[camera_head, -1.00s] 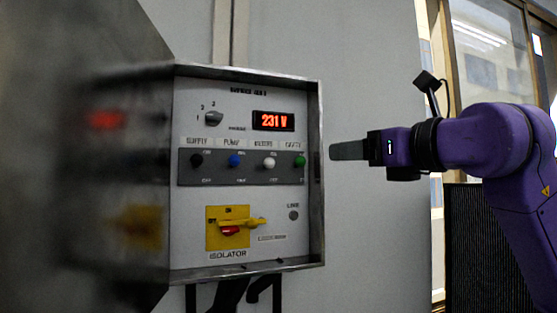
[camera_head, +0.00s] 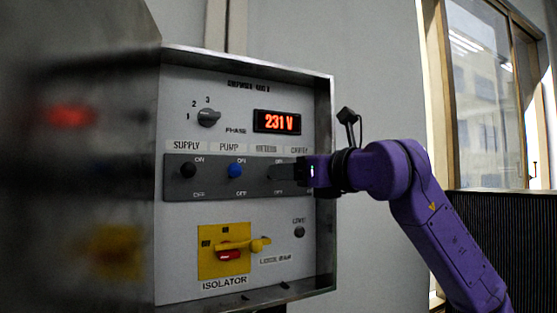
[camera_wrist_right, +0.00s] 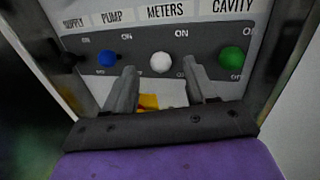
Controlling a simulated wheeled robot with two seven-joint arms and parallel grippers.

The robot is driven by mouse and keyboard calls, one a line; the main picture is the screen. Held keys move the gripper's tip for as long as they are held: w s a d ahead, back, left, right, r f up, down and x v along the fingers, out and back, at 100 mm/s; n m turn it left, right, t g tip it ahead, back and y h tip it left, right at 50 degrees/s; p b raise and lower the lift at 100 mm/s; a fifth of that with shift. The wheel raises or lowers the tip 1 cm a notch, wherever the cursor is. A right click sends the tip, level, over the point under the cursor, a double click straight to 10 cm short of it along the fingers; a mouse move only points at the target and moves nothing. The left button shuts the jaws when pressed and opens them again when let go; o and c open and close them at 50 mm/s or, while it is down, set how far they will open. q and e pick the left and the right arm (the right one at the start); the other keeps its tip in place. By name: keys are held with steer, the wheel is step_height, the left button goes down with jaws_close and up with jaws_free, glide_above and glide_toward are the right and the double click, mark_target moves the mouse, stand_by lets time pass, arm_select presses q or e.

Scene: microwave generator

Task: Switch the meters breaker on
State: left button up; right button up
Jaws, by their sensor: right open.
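The meters breaker is a white round knob (camera_wrist_right: 161,62) under the METERS label in the right wrist view, with ON printed above it and OFF below. Whether it is set to on or off I cannot tell. My right gripper (camera_wrist_right: 161,76) is open, one finger to each side of the white knob, with gaps visible. In the head view my right gripper (camera_head: 287,172) is in front of the breaker strip (camera_head: 212,180) and hides the white knob. My left gripper is not in view.
A blue knob (camera_wrist_right: 107,59) and a green knob (camera_wrist_right: 231,57) flank the white one. The head view also shows a black knob (camera_head: 187,170), a phase selector (camera_head: 208,117), a 231 V display (camera_head: 277,121) and a yellow isolator (camera_head: 224,251). The cabinet's metal rim (camera_head: 325,110) stands out at the right.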

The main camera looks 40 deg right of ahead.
steer(key=w, duration=0.2)
steer(key=w+p, duration=0.1)
steer(key=w, duration=0.1)
steer(key=shift+d+f, duration=0.2)
steer(key=shift+d, duration=0.05)
steer(key=shift+s+a+r, duration=0.1)
steer(key=shift+s+a, duration=0.1)
steer(key=shift+s, duration=0.1)
steer(key=shift+c, duration=0.6)
steer(key=c, duration=0.9)
steer(key=shift+d+r+g+p, duration=0.1)
steer(key=shift+r+g+p, duration=0.45)
steer(key=shift+g, duration=0.45)
steer(key=o, duration=0.9)
steer(key=shift+f, duration=0.1)
steer(key=shift+o, duration=0.6)
steer(key=shift+w, duration=0.3)
steer(key=shift+s, duration=0.1)
